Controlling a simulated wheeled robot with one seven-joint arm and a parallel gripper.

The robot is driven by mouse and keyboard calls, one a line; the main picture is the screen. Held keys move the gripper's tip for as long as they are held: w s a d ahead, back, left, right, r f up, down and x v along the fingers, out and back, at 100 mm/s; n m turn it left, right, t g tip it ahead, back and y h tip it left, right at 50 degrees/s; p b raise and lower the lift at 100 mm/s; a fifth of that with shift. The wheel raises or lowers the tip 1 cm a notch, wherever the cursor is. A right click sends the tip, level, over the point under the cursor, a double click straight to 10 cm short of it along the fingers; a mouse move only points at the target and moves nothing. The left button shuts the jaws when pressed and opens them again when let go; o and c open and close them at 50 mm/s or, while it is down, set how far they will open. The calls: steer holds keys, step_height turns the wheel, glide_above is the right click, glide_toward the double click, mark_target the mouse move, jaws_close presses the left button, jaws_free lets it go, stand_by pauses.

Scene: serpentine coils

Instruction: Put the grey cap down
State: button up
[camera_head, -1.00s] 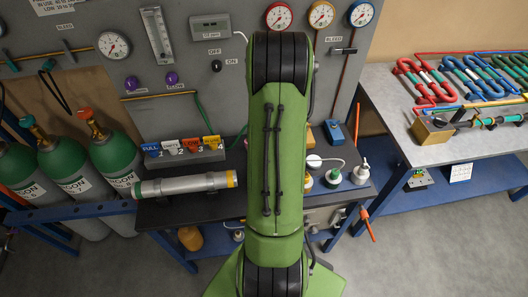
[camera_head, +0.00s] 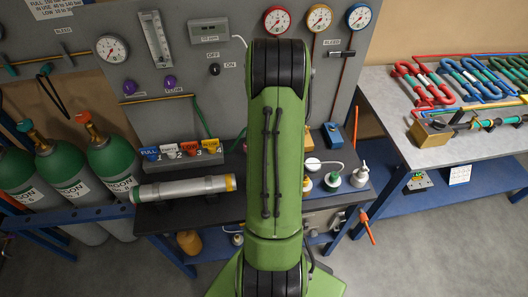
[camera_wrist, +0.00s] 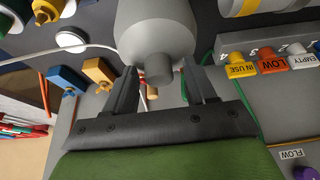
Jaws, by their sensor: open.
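The grey cap (camera_wrist: 155,30) shows in the wrist view as a rounded grey body with a short knob (camera_wrist: 158,69) facing my gripper. My gripper (camera_wrist: 160,78) has its two dark fingers apart, one on each side of the knob, with gaps visible between knob and fingers. What the cap rests on is hidden. In the head view my green arm covers the middle of the bench, and neither the gripper nor the cap shows there.
A grey tube (camera_head: 184,188) lies on the dark bench left of my arm, before a rack of coloured tags (camera_head: 185,153). Small white-topped bottles (camera_head: 332,179) stand to the right. Green cylinders (camera_head: 112,165) stand at the left. The gauge panel (camera_head: 215,95) rises behind.

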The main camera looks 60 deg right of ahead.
steer(key=v, duration=1.2)
steer(key=shift+r+p, duration=0.15)
steer(key=shift+p, duration=0.15)
